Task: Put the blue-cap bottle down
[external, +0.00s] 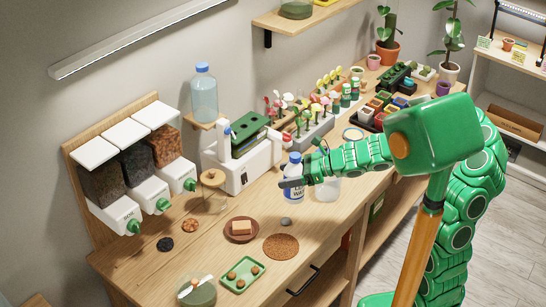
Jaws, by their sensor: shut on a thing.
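A small clear bottle with a blue cap and a printed label (293,195) stands upright in my gripper (290,183), near the middle of the wooden counter (330,235). My gripper reaches in from the right and is shut around the bottle's middle. I cannot tell whether the bottle's base touches the counter. A larger blue-tinted bottle (204,97), also with a blue cap, stands on a small wall shelf at the back.
A white machine (240,172) stands behind the bottle, and a clear jug (327,190) is close on its right. A grey stone (285,221), brown saucer (241,238), cork mat (281,246) and green tray (243,286) lie in front. Bare counter shows between them.

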